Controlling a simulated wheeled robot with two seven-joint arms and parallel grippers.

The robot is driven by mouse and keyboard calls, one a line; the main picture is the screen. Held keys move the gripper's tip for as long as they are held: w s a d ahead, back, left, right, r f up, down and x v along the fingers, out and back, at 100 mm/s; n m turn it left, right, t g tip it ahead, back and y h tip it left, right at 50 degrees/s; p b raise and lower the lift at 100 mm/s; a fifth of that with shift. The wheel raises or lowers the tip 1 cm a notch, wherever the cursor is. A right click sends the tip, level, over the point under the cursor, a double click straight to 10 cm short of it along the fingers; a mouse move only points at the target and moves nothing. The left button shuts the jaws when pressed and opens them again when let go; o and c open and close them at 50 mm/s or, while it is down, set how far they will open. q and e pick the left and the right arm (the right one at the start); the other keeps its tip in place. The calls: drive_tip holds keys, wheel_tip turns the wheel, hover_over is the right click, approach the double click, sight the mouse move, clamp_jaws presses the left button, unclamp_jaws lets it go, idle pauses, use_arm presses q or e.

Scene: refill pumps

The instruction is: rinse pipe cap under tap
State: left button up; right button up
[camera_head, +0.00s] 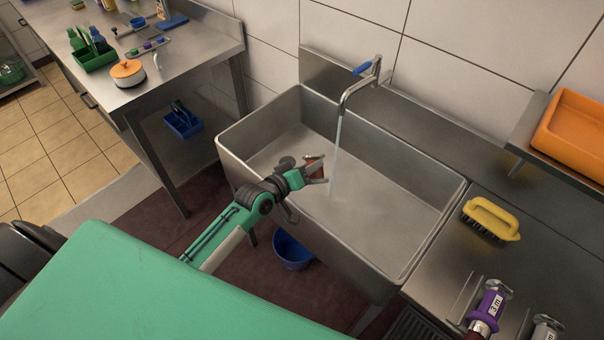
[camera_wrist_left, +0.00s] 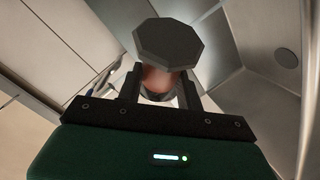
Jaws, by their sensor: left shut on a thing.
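My left gripper (camera_head: 312,172) is over the left part of the steel sink (camera_head: 385,215), shut on the pipe cap (camera_head: 315,166). The cap shows a copper-red body between the fingers. In the left wrist view, a dark grey octagonal face (camera_wrist_left: 166,45) hides part of the copper-red body (camera_wrist_left: 158,80) between my left fingers (camera_wrist_left: 160,90). The tap (camera_head: 358,84) with a blue lever is running. Its water stream (camera_head: 336,160) falls just right of the cap, and I see a small gap between them. My right gripper is not in view.
A yellow brush (camera_head: 491,219) lies on the counter right of the sink. An orange tray (camera_head: 575,135) sits on a raised shelf. A purple-banded pump (camera_head: 489,305) stands at the lower right. A blue bucket (camera_head: 291,250) is below the sink. The sink's walls surround my gripper's space.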

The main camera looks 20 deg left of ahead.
use_arm(q)
drive_tip(key=b+x, duration=0.2)
drive_tip(key=x, duration=0.1)
drive_tip(key=shift+w+f, duration=0.25)
drive_tip(key=shift+w, duration=0.05)
drive_tip(key=b+x, duration=0.3)
drive_tip(key=x, duration=0.4)
drive_tip(key=shift+f, duration=0.2)
drive_tip(key=shift+w, duration=0.1)
idle(0.3)
idle(0.9)
idle(0.9)
